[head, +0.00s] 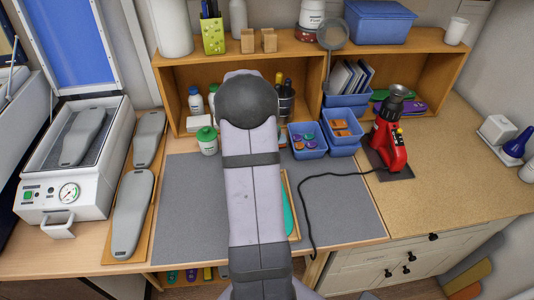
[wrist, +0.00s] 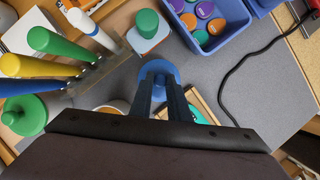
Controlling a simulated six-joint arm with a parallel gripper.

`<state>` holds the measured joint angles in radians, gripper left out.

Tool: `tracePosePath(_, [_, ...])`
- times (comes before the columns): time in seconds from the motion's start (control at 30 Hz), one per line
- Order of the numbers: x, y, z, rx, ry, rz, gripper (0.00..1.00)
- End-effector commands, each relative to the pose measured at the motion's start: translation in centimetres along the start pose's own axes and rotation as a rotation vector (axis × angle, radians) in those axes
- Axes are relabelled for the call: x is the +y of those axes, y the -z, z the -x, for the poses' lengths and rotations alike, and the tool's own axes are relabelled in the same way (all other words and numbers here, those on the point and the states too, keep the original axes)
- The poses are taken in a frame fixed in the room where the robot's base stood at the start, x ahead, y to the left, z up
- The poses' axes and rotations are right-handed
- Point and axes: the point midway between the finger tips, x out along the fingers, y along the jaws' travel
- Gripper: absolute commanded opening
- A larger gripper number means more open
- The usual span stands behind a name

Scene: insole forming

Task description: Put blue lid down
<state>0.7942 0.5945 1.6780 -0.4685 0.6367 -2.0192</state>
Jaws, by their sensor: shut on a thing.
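The blue lid (wrist: 158,67) is a round blue piece with a raised middle, in the wrist view. My gripper (wrist: 159,86) is shut on its middle, with one dark finger on each side. Grey mat (wrist: 250,85) shows around the lid. I cannot tell whether the lid touches anything below it. In the head view my own arm hides both gripper and lid.
A blue bin (head: 308,152) of coloured discs stands beyond my gripper. A green-lidded jar (head: 207,140) is left of my arm. A wooden tray (head: 294,205) with a teal piece is at right. A red device (head: 388,130) trails a black cable. The mat's right side is mostly free.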

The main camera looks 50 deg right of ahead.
Motion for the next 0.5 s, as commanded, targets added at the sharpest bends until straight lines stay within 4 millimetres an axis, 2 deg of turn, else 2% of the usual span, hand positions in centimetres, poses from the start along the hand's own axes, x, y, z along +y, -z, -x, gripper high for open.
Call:
tracePosePath(0.27, [0.0,0.3,-0.7,0.0,0.0,-0.001,0.0])
tracePosePath(0.5, [0.0,1.3,-3.0,0.002,0.002,0.001,0.0])
